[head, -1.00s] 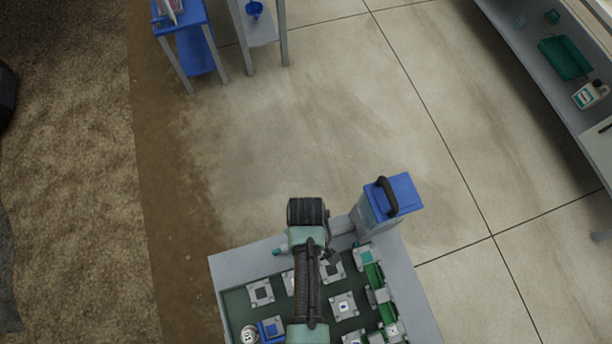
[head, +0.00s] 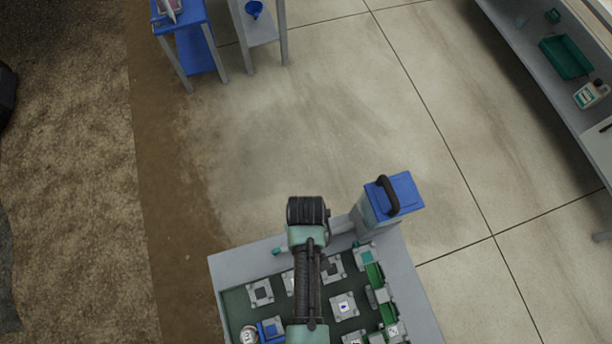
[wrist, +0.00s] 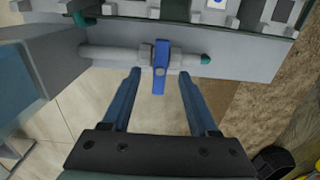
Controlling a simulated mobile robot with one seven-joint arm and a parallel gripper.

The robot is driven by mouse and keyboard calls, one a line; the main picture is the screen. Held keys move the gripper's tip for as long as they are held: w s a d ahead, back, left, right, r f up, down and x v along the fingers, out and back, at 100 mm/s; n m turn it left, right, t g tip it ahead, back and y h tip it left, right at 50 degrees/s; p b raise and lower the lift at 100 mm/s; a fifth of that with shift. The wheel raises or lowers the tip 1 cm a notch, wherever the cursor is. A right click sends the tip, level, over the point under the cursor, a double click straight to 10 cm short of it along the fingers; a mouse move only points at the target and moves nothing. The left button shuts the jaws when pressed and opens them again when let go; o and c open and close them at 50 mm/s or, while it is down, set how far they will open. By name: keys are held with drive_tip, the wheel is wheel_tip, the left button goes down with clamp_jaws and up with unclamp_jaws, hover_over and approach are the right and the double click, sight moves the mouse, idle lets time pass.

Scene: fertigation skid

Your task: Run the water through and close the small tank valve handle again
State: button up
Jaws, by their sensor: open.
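The blue valve handle (wrist: 160,67) sits on a grey pipe (wrist: 110,54) with a teal end in the wrist view. The handle's long side lies across the pipe. My gripper (wrist: 160,76) is open, with one finger on either side of the handle and visible gaps to both. It holds nothing. In the head view my arm covers the handle and my gripper. A grey tank (head: 378,217) with a blue lid and black carry handle stands at the skid's far right corner, with a pipe at its left.
The skid's grey rim (head: 228,266) surrounds a dark green panel with several square grey fittings. A blue stand (head: 197,50) is at the top left and a long shelf (head: 540,90) at the right. The concrete floor between is clear.

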drive_tip(key=shift+f+b, duration=1.65)
drive_tip(key=shift+f, duration=0.65)
drive_tip(key=shift+c, duration=0.3)
clamp_jaws()
